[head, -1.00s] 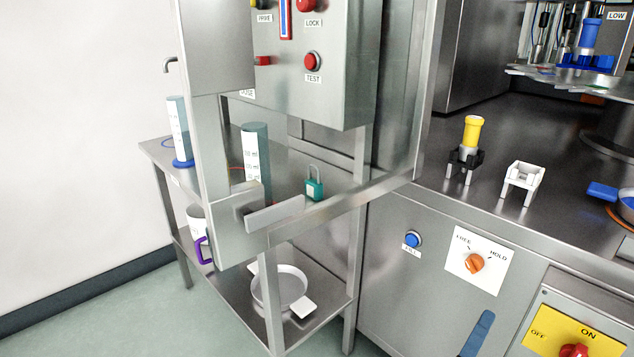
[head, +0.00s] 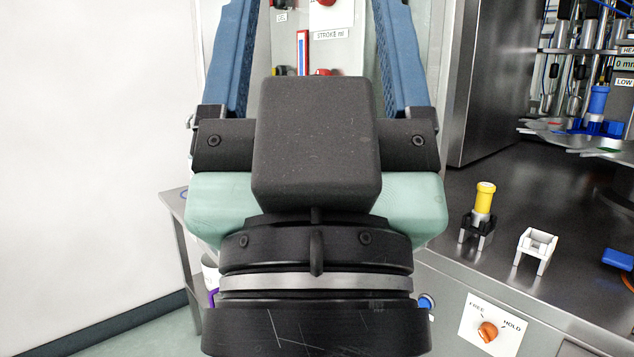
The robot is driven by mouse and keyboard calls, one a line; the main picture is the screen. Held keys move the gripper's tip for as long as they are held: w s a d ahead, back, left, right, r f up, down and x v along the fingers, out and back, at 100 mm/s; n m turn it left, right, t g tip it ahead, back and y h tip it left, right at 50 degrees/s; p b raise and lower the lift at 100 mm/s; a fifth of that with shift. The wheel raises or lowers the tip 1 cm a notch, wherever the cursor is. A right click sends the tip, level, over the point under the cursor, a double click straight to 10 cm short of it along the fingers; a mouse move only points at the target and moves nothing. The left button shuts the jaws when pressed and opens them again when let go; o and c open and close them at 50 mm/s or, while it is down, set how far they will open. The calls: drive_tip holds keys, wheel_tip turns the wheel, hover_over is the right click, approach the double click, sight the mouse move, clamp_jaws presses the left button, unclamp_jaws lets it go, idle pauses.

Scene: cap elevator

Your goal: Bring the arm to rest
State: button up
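My gripper (head: 316,40) fills the middle of the head view, close to the camera. Its two blue fingers stand wide apart and run up toward the top edge, where their tips are cut off. No object shows held between them; the control panel appears in the gap behind. My black and pale green wrist below hides most of the shelf stand and cabinet front behind it.
A steel counter (head: 560,200) on the right bears a yellow-topped cylinder (head: 485,198) in a black holder and an empty white holder (head: 536,250). A FREE/HOLD knob (head: 488,331) is on the counter's front. A bare white wall (head: 90,150) is at left.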

wheel_tip(320, 180, up, 31)
drive_tip(key=p, duration=2.8)
drive_tip(key=shift+p, duration=0.4)
